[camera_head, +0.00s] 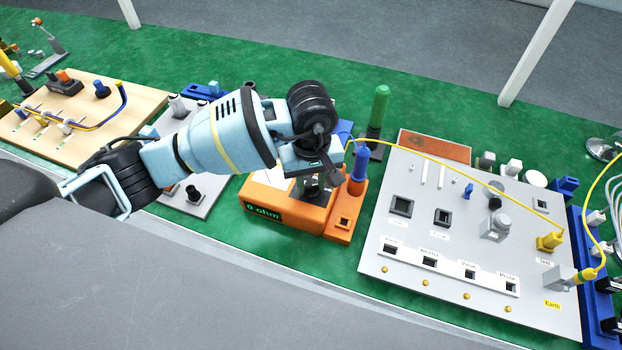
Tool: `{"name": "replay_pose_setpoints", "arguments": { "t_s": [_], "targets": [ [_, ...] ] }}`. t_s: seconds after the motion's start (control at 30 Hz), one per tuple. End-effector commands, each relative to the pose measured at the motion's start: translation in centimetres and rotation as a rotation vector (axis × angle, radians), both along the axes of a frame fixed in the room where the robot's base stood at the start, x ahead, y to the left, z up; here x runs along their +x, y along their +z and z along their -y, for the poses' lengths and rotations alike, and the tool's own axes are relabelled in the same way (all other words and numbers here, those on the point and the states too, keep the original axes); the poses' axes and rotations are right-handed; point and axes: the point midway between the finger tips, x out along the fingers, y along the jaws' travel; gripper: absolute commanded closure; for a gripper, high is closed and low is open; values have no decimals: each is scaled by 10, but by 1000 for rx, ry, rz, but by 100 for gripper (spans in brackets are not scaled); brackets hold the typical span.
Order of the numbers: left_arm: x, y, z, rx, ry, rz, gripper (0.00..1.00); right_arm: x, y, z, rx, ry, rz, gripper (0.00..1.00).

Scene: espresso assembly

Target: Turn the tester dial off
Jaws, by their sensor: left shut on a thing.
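The orange tester (285,214) stands on the green mat in the middle of the camera_head view. Its dark display (263,213) reads "0 ohm" in green. My left arm comes in from the left, and my left gripper (312,182) points down over the top of the tester. It is shut on the black dial (315,193), which is partly hidden by the fingers. The dial's pointing direction cannot be made out. A blue probe (358,165) with a yellow cable stands upright at the tester's right end. My right gripper is out of view.
A grey panel (420,263) with square sockets and yellow plugs lies to the right. A green-handled tool (379,108) stands behind the tester. A wooden board (80,125) with wired parts lies at far left. Some green mat (340,258) is bare in front.

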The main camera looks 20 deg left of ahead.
Motion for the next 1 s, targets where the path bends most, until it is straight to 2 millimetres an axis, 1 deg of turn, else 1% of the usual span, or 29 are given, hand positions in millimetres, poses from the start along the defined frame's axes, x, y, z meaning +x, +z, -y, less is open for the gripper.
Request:
{"name": "replay_pose_setpoints", "arguments": {
  "t_s": [0.17,0.57,1.0],
  "targets": [
    [0,2,-1,1,120,0,94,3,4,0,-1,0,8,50],
    [1,3,-1,0,493,2,94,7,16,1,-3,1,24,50],
    [0,4,0,-2,911,3,94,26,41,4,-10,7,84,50]
  ]
}}
